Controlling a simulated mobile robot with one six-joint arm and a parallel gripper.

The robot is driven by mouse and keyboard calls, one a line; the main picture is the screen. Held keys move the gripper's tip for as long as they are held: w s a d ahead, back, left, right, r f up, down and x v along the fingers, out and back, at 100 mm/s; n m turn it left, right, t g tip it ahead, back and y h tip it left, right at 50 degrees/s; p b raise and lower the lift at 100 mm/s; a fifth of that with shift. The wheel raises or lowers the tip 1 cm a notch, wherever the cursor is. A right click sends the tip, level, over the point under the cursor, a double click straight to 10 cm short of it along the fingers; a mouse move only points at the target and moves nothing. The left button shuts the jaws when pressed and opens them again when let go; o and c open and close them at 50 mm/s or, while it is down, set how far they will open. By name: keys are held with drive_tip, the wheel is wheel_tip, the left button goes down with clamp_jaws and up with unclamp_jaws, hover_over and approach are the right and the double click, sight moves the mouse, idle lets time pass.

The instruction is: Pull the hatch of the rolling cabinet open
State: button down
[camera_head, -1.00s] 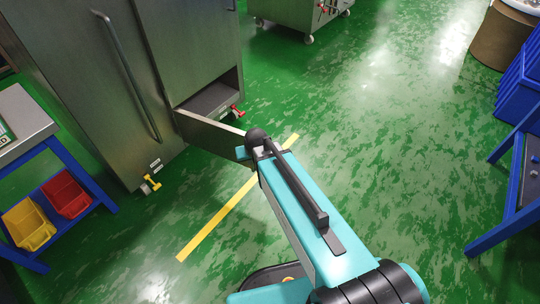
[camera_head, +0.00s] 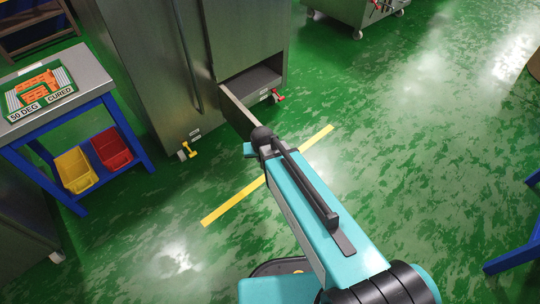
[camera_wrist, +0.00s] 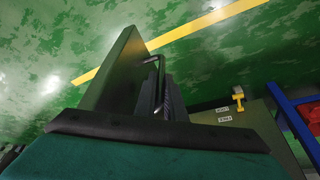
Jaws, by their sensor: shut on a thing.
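The rolling cabinet (camera_head: 150,65) is a tall grey metal cabinet at the upper left of the head view. Its low hatch (camera_head: 237,112) stands swung out from the front, with the dark compartment (camera_head: 252,84) open behind it. My gripper (camera_head: 262,142) is at the hatch's outer end and is shut on its handle; my wrist hides the contact in the head view. In the wrist view the hatch (camera_wrist: 112,68) rises on the left, with the thin bent handle (camera_wrist: 157,72) on its right side.
A blue-legged table (camera_head: 85,82) with a sign and yellow and red bins stands left. The cabinet has casters with yellow (camera_head: 188,149) and red (camera_head: 275,96) brake levers. A yellow floor line (camera_head: 225,208) passes under my arm.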

drive_tip(key=shift+w+d+r, duration=0.2)
drive_tip(key=shift+w+d, duration=0.05)
drive_tip(key=shift+w, duration=0.45)
drive_tip(key=c, duration=1.8)
unclamp_jaws()
drive_tip(key=shift+d+f, duration=0.1)
drive_tip(key=shift+d, duration=0.05)
drive_tip(key=shift+c, duration=0.2)
drive_tip(key=shift+s+d, duration=0.1)
drive_tip(key=shift+s, duration=0.1)
drive_tip(key=p+v, duration=1.3)
drive_tip(key=p, duration=0.1)
drive_tip(key=shift+s+r, duration=0.15)
drive_tip(key=shift+r, duration=0.15)
